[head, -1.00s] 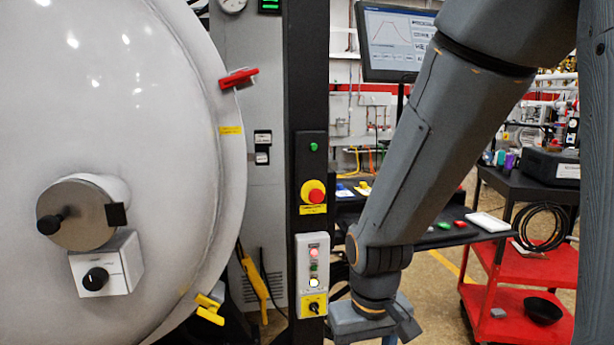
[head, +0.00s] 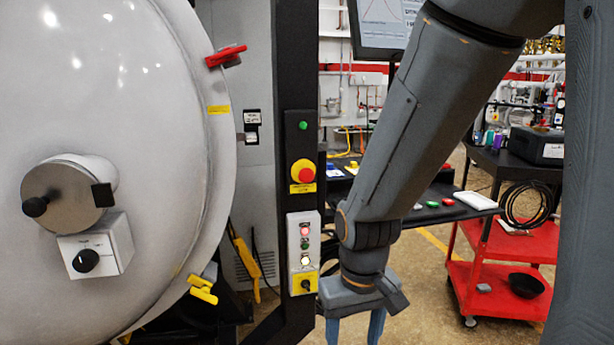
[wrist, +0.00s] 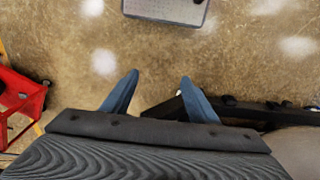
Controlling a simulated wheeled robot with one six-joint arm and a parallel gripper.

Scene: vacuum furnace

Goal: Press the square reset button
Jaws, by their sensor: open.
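A light grey control box (head: 303,255) is mounted on the dark post, left of my gripper in the head view. It carries a lit red light (head: 304,231), a small green button (head: 305,245), a lit whitish button (head: 305,261) and a black switch (head: 306,285) on a yellow plate. I cannot make out which of these is square. My gripper (head: 355,329) points down to the right of the box, apart from it. In the wrist view its two blue fingers (wrist: 160,78) are spread with only floor between them.
A red mushroom button (head: 306,172) sits above the box, below a green button (head: 303,126). The furnace door (head: 120,200) fills the left. A black table (head: 430,214) with colored buttons and a red cart (head: 490,255) stand at right. Bare floor lies between.

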